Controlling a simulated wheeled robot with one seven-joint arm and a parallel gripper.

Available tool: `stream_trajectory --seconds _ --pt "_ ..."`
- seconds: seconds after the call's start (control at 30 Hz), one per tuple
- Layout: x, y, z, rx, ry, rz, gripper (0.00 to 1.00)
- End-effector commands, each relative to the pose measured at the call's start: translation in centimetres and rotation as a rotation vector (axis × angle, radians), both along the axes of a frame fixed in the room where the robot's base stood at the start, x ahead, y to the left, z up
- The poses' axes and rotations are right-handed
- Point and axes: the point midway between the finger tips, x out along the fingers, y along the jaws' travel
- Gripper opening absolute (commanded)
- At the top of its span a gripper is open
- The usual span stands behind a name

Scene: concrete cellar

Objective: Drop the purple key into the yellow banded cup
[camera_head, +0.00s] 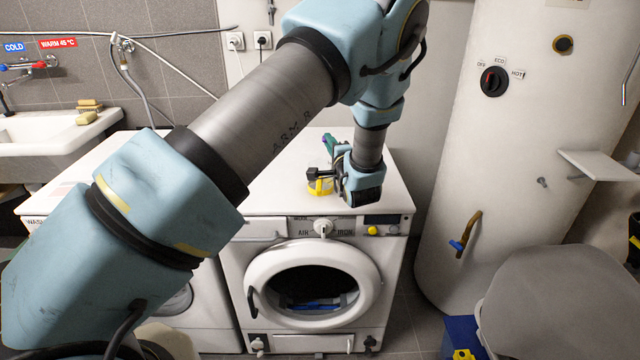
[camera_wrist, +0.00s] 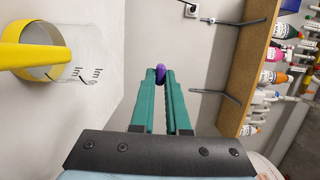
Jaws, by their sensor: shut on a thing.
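My gripper (camera_wrist: 165,80) has green fingers, shut on the purple key (camera_wrist: 160,72) at their tips. Only a small rounded purple part of the key shows; the fingers hide the rest. The yellow banded cup (camera_wrist: 55,30) is clear with a yellow band and stands on a white top at the left of the wrist view, apart from the key. In the head view my gripper (camera_head: 328,142) is above the right-hand white machine. The cup's yellow part (camera_head: 320,187) shows just below my wrist, which partly hides the cup.
The machine top (camera_head: 282,180) has bare room left of the cup. A large white tank (camera_head: 500,150) stands to the right. A sink (camera_head: 55,135) is at the left. In the wrist view, a wooden shelf with several bottles (camera_wrist: 270,75) is at the right.

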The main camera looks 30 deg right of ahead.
Motion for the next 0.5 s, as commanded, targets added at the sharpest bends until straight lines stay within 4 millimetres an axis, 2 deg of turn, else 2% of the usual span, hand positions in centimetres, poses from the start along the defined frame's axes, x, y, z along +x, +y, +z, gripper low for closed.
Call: stream_trajectory --seconds 0.03,0.2,0.5 --pt "0.0 0.0 -0.9 0.002 0.000 0.000 0.00" --pt "0.0 0.0 -2.3 0.001 -0.001 0.001 0.00" --pt "0.0 0.0 -2.5 0.000 -0.001 0.001 0.00"
